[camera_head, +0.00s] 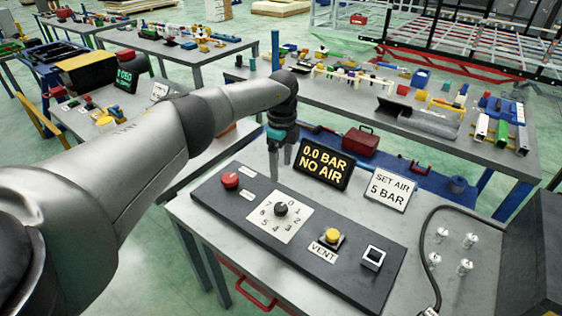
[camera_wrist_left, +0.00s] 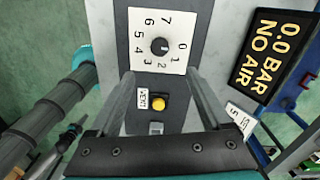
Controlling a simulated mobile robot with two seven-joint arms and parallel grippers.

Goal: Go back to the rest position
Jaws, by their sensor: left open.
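My left gripper (camera_head: 281,165) hangs above the control panel (camera_head: 222,208), fingers pointing down, beside the black display. In the left wrist view its two fingers (camera_wrist_left: 163,85) are apart with nothing between them but the panel below. The panel carries a red button (camera_head: 230,180), a black dial knob (camera_head: 281,209) on a white numbered plate, a yellow button (camera_head: 332,236) by a VENT label and a small black-and-white switch (camera_head: 373,257). The display (camera_head: 324,164) reads "0.0 BAR NO AIR". My right gripper is not in view.
A sign (camera_head: 391,189) reads "SET AIR 5 BAR". A black hose (camera_head: 425,225) and several clear fittings (camera_head: 470,240) lie at the right. A red toolbox (camera_head: 361,141) stands behind the display. A workbench (camera_head: 508,160) full of parts is farther back. Green floor shows at the left.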

